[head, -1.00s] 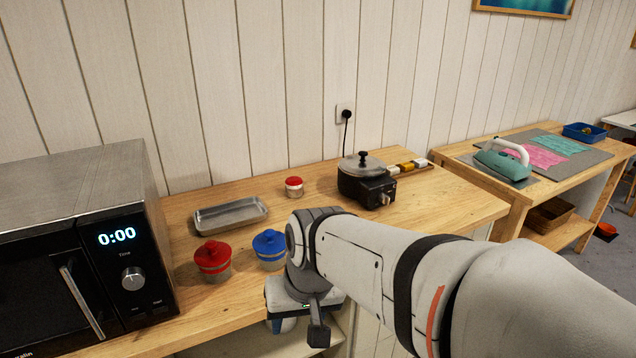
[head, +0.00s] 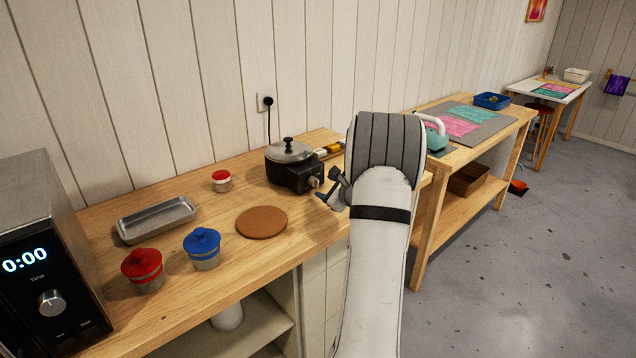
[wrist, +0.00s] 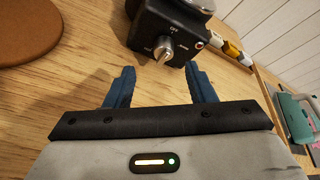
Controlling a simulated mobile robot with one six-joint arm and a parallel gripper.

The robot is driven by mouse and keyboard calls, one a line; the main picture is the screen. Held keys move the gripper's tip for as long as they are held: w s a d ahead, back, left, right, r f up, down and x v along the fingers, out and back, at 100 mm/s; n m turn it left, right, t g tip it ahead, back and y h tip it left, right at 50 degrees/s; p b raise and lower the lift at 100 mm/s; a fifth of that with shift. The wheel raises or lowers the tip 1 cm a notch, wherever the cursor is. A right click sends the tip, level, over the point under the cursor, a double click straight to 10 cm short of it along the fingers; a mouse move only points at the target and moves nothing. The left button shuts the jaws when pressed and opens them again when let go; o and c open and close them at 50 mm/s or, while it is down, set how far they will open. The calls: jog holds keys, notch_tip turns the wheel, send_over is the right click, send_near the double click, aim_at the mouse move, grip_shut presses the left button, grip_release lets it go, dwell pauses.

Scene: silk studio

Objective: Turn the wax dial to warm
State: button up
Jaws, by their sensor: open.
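The wax pot (head: 290,170) is black with a metal lid and stands at the back right of the wooden counter. Its wax dial (wrist: 164,50), a silver pointed knob on the front face, also shows in the head view (head: 315,181). In the wrist view the dial lies ahead, between the lines of the two blue fingers. My gripper (wrist: 160,88) is open and empty, with the dial just beyond the fingertips. I cannot tell whether a finger touches the pot. In the head view my gripper (head: 335,192) is partly hidden by my arm, close to the pot's front right.
A round cork mat (head: 262,222) lies in front of the pot. Blue-lidded (head: 202,248) and red-lidded (head: 143,270) jars, a metal tray (head: 156,219) and a small red-lidded jar (head: 221,181) stand to the left. Wax blocks (wrist: 235,50) lie right of the pot.

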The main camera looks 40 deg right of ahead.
aim_at(318, 183)
jog(key=shift+w+d+f, duration=0.2)
jog(key=shift+w+d, duration=0.05)
jog(key=shift+d, duration=0.15)
jog(key=p+x, duration=0.1)
jog(key=x, duration=0.6)
jog(key=shift+w+p, duration=0.1)
jog(key=shift+p, duration=0.3)
